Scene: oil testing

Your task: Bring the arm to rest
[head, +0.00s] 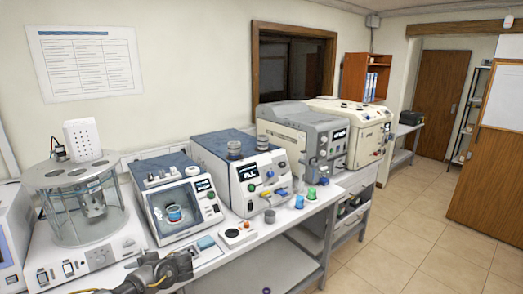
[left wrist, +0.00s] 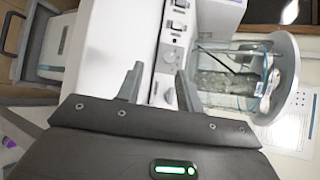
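My left arm and dark left gripper (head: 160,272) show at the bottom edge of the head view, in front of the bench. The left wrist view shows the left gripper (left wrist: 158,88) with its two grey fingers apart and nothing between them. My right gripper is in neither view.
A long bench carries a round-topped apparatus (head: 80,172), an open-fronted blue-topped tester (head: 182,205), another blue-topped machine (head: 235,165) and two larger machines (head: 300,135). Small green (head: 311,193) and blue cups stand near the bench's front edge. The tiled floor (head: 430,245) at right is clear.

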